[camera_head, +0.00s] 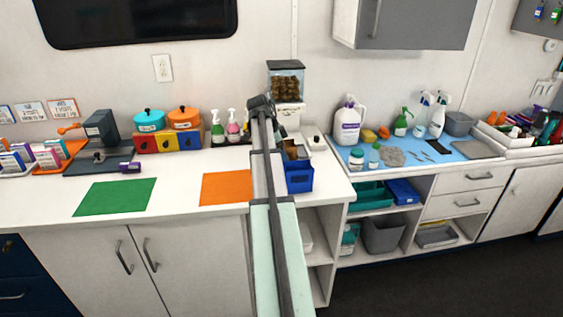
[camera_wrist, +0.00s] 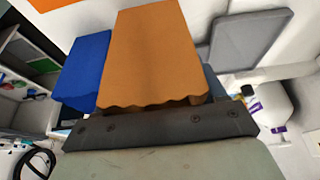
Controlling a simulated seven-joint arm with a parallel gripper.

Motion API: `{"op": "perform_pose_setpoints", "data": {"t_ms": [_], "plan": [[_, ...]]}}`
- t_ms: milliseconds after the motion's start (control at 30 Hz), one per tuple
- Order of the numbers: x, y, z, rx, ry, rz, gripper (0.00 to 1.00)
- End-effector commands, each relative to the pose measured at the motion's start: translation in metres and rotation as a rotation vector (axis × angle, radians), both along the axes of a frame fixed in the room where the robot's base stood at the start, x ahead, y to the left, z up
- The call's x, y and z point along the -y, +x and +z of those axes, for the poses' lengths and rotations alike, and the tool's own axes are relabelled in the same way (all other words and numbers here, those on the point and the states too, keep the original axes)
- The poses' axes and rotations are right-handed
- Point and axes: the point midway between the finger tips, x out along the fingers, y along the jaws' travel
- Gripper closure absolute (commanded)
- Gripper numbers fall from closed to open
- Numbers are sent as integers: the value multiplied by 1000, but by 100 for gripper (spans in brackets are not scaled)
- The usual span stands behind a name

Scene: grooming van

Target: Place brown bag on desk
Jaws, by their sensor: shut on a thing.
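The brown bag (camera_wrist: 152,55) fills the middle of the wrist view, its jagged edge towards my gripper (camera_wrist: 160,112). My gripper is shut on the bag at that edge. Whether the bag is clear of the bin I cannot tell. My arm hides the gripper's fingertips in the head view. The white desk (camera_head: 175,176) runs along the wall.
A green mat (camera_head: 115,197) and an orange mat (camera_head: 226,187) lie bare on the desk. A treat dispenser (camera_head: 286,85) and pump bottles (camera_head: 233,130) stand behind. A blue work surface with bottles (camera_head: 440,152) lies to the right. Open shelves are below.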

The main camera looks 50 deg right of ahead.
Motion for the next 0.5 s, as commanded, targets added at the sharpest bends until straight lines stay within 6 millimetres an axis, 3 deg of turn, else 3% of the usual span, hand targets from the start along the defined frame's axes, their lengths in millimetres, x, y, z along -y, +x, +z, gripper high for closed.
{"op": "perform_pose_setpoints", "data": {"t_ms": [267, 500], "plan": [[-1, 0, -31, -1, 1, 0, 60], [0, 0, -33, 0, 0, -1, 60]]}}
